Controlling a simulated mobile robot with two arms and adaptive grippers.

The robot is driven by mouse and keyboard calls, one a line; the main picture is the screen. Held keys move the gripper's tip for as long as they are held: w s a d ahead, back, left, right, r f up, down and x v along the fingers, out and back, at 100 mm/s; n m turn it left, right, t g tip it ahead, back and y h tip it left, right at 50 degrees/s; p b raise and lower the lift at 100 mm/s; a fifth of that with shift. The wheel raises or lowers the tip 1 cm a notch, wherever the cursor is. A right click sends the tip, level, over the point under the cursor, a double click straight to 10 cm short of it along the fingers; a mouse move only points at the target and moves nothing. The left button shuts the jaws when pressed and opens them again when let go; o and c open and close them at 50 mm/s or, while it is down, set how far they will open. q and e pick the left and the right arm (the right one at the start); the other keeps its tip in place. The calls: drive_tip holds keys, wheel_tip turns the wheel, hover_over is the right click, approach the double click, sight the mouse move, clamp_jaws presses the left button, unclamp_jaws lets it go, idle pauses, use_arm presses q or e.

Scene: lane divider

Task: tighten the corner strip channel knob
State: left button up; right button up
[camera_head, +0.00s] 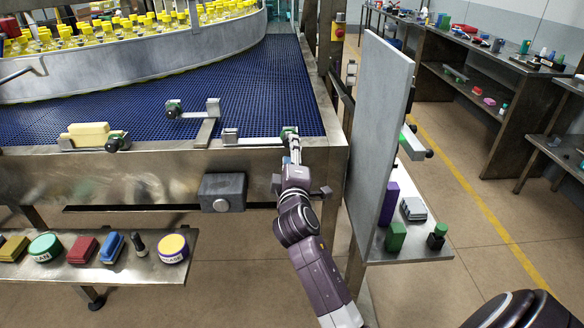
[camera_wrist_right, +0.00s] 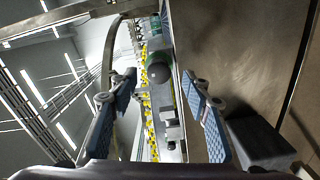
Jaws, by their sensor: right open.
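The strip channel at the conveyor's front right corner (camera_head: 258,140) is a pale bar with a green and dark knob (camera_head: 289,131) at its right end. My right gripper (camera_head: 293,148) is at that knob, reaching in from below. In the right wrist view the dark round knob (camera_wrist_right: 160,72) appears between the two fingertips of the open gripper (camera_wrist_right: 158,80). There is a gap on both sides, and I cannot tell how deep the knob sits between the fingers. My left gripper is not in view.
A grey box (camera_head: 222,192) hangs on the conveyor's front face, left of my wrist. Other dark knobs sit at the left (camera_head: 113,145) and on the belt (camera_head: 173,109). An upright grey panel (camera_head: 378,130) stands close on the right. A low shelf (camera_head: 140,272) holds several items.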

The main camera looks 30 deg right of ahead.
drive_tip(key=v, duration=0.8)
drive_tip(key=shift+s, duration=0.2)
drive_tip(key=shift+a+f, duration=0.15)
drive_tip(key=w+a+f+g+y, duration=0.1)
drive_tip(key=a+f+y, duration=0.15)
drive_tip(key=f, duration=0.85)
drive_tip(key=w+a+f+g+y, duration=0.15)
drive_tip(key=a+f, duration=0.25)
drive_tip(key=f, duration=0.7)
drive_tip(key=s+a+f+g+y, duration=0.25)
drive_tip(key=s+f, duration=0.25)
drive_tip(key=f, duration=0.6)
drive_tip(key=s+a+f+g+y, duration=0.1)
drive_tip(key=s+a+f+g, duration=0.15)
drive_tip(key=s+f, duration=0.6)
drive_tip(key=s+f+m+g, duration=0.2)
drive_tip(key=s+f, duration=0.6)
drive_tip(key=s, duration=0.4)
drive_tip(key=s+f+m+g+y, duration=0.1)
drive_tip(key=s+f+m+g, duration=0.1)
drive_tip(key=s+f, duration=0.7)
drive_tip(key=s+f+m+g, duration=0.2)
drive_tip(key=s+f, duration=0.7)
drive_tip(key=s, duration=0.8)
drive_tip(key=shift+a+f+m+g+y, duration=0.15)
drive_tip(key=shift+a+m+g+y, duration=0.2)
drive_tip(key=shift+a+g, duration=0.1)
